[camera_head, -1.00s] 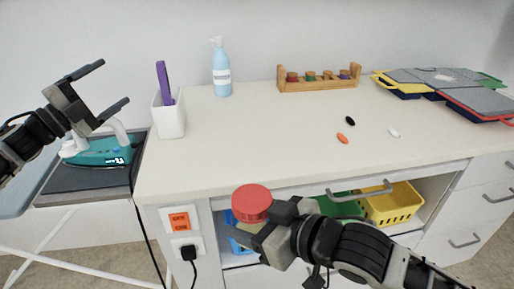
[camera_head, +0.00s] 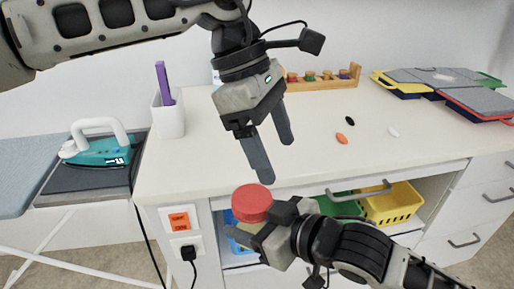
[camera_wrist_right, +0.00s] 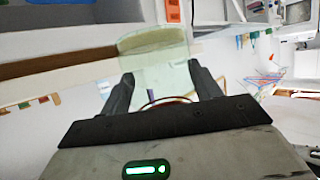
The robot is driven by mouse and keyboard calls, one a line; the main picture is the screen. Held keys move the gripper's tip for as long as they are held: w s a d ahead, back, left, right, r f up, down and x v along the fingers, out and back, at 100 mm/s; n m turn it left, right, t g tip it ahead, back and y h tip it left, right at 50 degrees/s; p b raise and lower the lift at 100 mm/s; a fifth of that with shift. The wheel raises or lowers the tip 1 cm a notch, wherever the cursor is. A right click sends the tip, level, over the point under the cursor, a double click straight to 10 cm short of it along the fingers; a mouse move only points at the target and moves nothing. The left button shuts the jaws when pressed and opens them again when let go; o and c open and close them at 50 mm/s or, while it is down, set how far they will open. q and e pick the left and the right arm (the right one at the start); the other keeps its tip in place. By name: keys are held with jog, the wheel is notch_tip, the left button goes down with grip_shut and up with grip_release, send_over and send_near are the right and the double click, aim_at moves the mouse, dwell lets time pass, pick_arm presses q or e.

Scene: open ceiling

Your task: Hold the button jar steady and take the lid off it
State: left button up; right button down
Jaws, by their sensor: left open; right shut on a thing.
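The button jar's round red lid (camera_head: 252,203) faces up in front of the counter's front edge. In the right wrist view the jar body (camera_wrist_right: 155,50) is pale green and see-through, between the fingers of my right gripper (camera_wrist_right: 161,80). That gripper is shut on the jar; in the head view it hides most of the body below the lid. The lid sits on top of the jar. My left gripper (camera_head: 277,160) is open and empty, fingers pointing down, above the lid and slightly right of it. Buttons inside cannot be made out.
The white counter (camera_head: 210,165) holds a white holder (camera_head: 168,120) with a purple item, a wooden rack (camera_head: 330,82), and small orange, black and white pieces. An iron (camera_head: 100,150) stands at left. Below are a yellow basket (camera_head: 395,205) and drawers. My left arm hides most of the blue bottle.

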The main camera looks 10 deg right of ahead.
aim_at(256, 195)
pick_arm(q)
jog(key=a+m+t+y, duration=0.1)
jog(key=y, duration=0.1)
jog(key=a+f+m+t+y, duration=0.1)
jog(key=shift+a+m+y, duration=0.2)
jog(key=shift+m+y, duration=0.2)
notch_tip(256, 195, down, 8)
jog(key=shift+r, duration=0.1)
jog(key=c, duration=1)
jog(key=n, duration=0.5)
jog(key=shift+w+r+n+t, duration=0.1)
jog(key=shift+w+n+t, duration=0.2)
jog(key=shift+n, duration=0.1)
jog(key=o, duration=1.1)
jog(key=shift+c, duration=0.2)
